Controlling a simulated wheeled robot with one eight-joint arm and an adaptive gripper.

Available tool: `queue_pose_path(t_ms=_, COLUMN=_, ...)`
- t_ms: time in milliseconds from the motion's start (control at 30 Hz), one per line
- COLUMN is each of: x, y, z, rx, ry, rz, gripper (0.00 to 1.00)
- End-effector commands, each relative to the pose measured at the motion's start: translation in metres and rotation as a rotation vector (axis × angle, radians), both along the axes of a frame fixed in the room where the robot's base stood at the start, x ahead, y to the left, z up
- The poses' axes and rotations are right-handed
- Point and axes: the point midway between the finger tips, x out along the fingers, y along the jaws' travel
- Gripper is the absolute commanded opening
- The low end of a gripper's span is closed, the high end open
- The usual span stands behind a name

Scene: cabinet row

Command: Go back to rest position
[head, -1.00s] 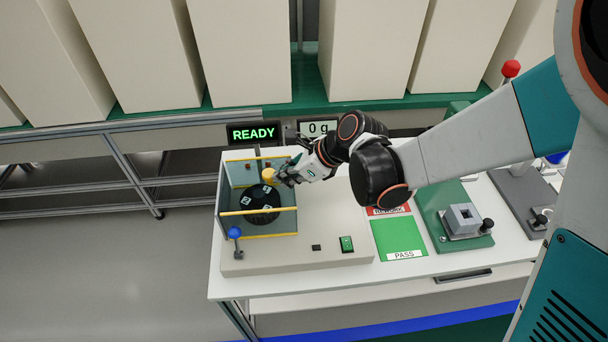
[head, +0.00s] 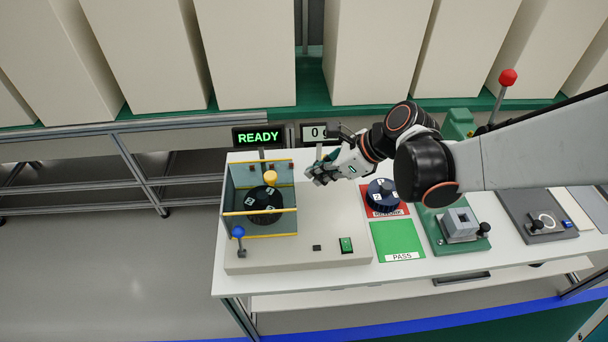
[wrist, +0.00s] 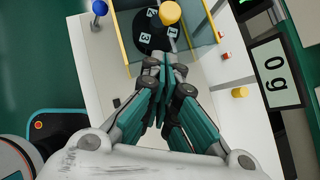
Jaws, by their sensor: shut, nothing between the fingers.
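My gripper (head: 318,175) is shut and empty, in the air above the white table, to the right of the clear-walled box. In the wrist view its teal fingers (wrist: 163,70) are together and point toward the box. In the box sits a black round dial (head: 264,204) with numbered white labels, and a yellow knob (head: 270,177) stands behind it. The knob also shows in the wrist view (wrist: 170,13). My gripper is apart from both.
A READY display (head: 258,137) and a scale readout stand behind the box. A blue-topped lever (head: 239,234) is at its front left. Right of it are a green PASS pad (head: 398,239), a red REWORK pad with a dark round part (head: 382,193), and a grey fixture (head: 460,224).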

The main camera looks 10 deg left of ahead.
Motion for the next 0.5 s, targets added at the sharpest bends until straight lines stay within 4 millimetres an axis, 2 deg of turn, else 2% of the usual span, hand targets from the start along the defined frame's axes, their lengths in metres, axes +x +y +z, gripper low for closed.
queue_pose_path(t_ms=33, x=-0.001, y=-0.006, z=0.009, rx=0.000, ry=0.001, rz=-0.002, gripper=0.00)
queue_pose_path(t_ms=200, x=-0.003, y=-0.017, z=0.021, rx=0.001, ry=0.000, rz=-0.001, gripper=0.00)
queue_pose_path(t_ms=500, x=-0.004, y=-0.022, z=0.025, rx=-0.005, ry=-0.011, rz=0.007, gripper=0.00)
